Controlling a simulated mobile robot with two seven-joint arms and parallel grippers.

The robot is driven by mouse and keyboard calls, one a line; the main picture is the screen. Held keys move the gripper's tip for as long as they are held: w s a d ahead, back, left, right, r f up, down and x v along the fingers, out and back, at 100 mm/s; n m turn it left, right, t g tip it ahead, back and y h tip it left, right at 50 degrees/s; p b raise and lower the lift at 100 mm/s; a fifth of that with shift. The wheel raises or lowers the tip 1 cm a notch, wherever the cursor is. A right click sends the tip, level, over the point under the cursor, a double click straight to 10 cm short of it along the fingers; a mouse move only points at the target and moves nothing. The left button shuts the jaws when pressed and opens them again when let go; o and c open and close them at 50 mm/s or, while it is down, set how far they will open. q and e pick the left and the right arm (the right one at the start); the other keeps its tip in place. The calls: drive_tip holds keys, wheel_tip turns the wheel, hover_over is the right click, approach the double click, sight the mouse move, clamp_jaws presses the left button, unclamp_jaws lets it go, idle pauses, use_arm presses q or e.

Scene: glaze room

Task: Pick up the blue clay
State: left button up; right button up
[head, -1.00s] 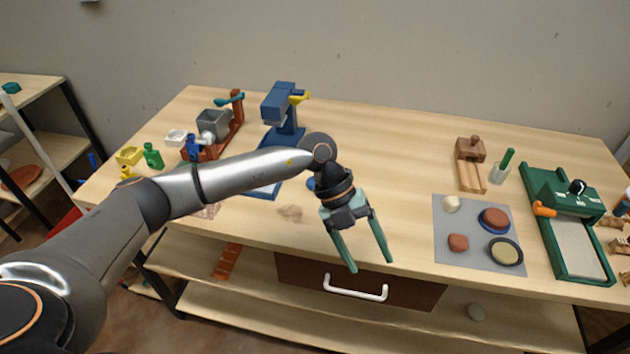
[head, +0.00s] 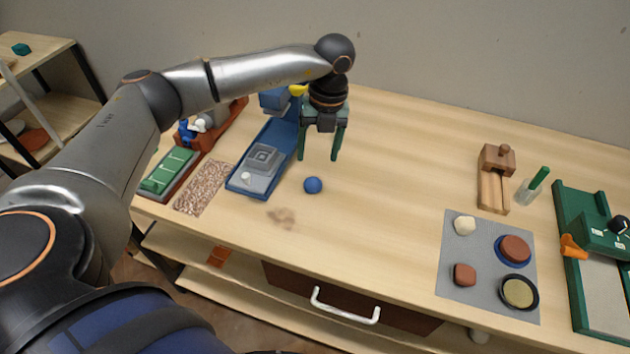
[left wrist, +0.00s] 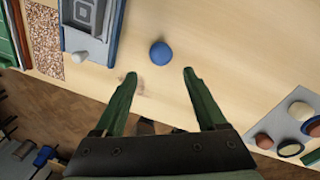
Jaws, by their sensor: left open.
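The blue clay (head: 313,185) is a small round ball on the bare wooden table, just right of the blue press. It also shows in the left wrist view (left wrist: 160,53), ahead of and between the fingertips. My left gripper (head: 318,158) is open and empty, with its green fingers pointing down. In the head view it is above and a little behind the ball, not touching it. In the left wrist view the gripper (left wrist: 159,76) has its fingers spread wider than the ball. My right gripper is not in view.
The blue press (head: 246,184) stands close left of the clay. A speckled mat (head: 203,188) and a green tray (head: 165,180) lie farther left. A grey mat (head: 452,262) with clay lumps and round dishes lies right. A green machine (head: 580,278) is far right. The middle table is clear.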

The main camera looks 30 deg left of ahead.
sight(312, 190)
use_arm(q)
drive_tip(key=f+b, duration=0.2)
drive_tip(key=f, duration=0.1)
drive_tip(key=f+b, duration=0.1)
drive_tip(key=f, duration=0.2)
drive_tip(key=f+b, duration=0.2)
drive_tip(key=f, duration=0.1)
drive_tip(key=shift+s+a+f+b, duration=0.3)
drive_tip(key=shift+a+f, duration=0.05)
drive_tip(key=shift+a, duration=0.05)
drive_tip(key=c, duration=0.5)
drive_tip(key=shift+c, duration=0.2)
